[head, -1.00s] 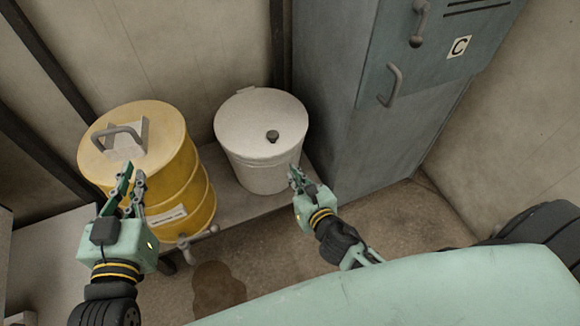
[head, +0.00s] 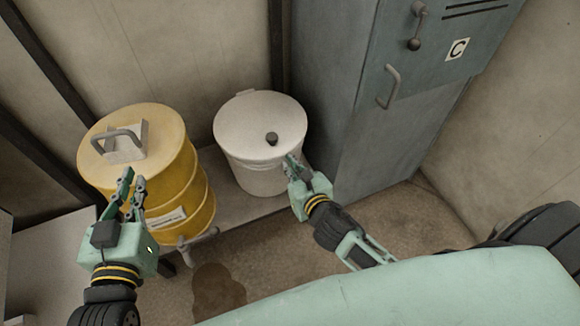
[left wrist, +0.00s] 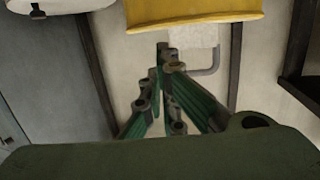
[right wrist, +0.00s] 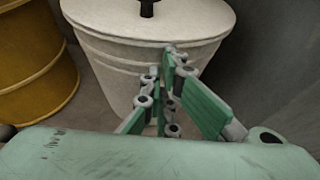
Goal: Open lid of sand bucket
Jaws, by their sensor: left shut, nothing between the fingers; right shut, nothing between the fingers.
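The sand bucket (head: 262,180) is a pale grey-white round pail, upright. Its lid (head: 243,118) lies closed on top, with a dark knob (head: 272,138) near the front of the lid. My right gripper (head: 291,160) is shut and empty at the bucket's front right edge, below the knob; I cannot tell if it touches. In the right wrist view its fingertips (right wrist: 168,55) overlap the bucket wall (right wrist: 120,65), and the knob (right wrist: 147,8) is at the top edge. My left gripper (head: 132,178) is shut and empty in front of the yellow barrel.
The yellow barrel (head: 190,200) with a handled top and front tap stands left of the bucket. A blue-grey locker (head: 350,110) marked C stands close on the bucket's right. Both containers are on a low ledge (head: 228,198). A dark stain (head: 217,288) marks the floor.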

